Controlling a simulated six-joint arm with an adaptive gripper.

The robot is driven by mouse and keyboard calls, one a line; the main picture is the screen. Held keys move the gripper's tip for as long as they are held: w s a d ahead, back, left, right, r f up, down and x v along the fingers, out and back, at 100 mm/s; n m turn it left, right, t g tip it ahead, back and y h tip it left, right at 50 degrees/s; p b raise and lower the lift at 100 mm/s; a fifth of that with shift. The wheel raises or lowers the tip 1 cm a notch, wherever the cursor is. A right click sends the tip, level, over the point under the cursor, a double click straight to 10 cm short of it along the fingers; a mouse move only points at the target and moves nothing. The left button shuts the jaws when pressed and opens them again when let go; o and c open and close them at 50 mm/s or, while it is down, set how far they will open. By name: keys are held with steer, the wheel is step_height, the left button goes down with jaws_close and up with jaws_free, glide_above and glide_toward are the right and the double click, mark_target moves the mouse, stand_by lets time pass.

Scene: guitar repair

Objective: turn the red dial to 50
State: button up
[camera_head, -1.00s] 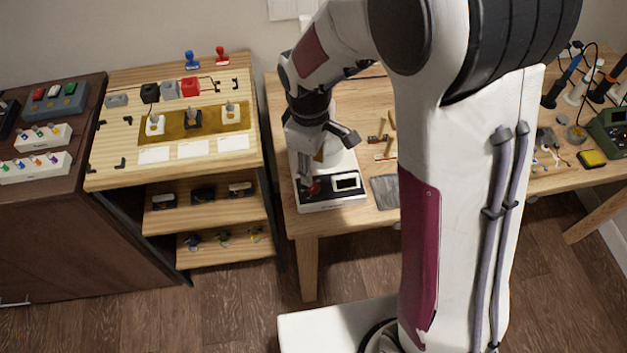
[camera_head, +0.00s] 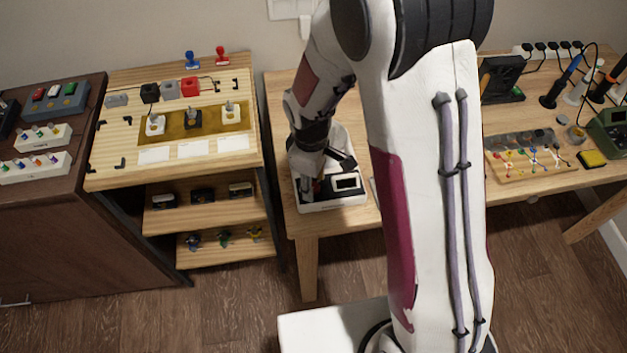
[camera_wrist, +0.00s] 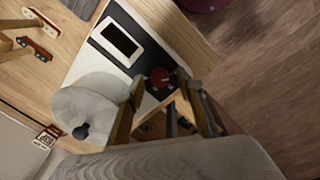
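The red dial (camera_wrist: 160,78) is on the dark front panel of a white device (camera_wrist: 157,22). In the wrist view it lies between the tips of my gripper (camera_wrist: 161,82). The fingers are apart, one on each side, and I see gaps beside the dial; I cannot tell whether either finger touches it. In the head view my gripper (camera_head: 315,188) is over the device's front left and mostly hides the dial. A small white display (camera_head: 346,183) is right of it; it also shows in the wrist view (camera_wrist: 121,40). No reading is legible.
A pale round pot-like object (camera_wrist: 88,110) with a dark knob stands on the device close to my gripper. The device is near the table's (camera_head: 285,205) front left corner. A wooden shelf unit (camera_head: 245,165) stands left across a narrow gap.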

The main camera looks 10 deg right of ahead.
steer(key=shift+f, duration=0.1)
jaws_close()
steer(key=shift+m, duration=0.4)
steer(key=m, duration=0.5)
steer(key=shift+w, duration=0.1)
steer(key=m, duration=0.6)
steer(key=shift+g, duration=0.3)
stand_by(0.4)
jaws_free()
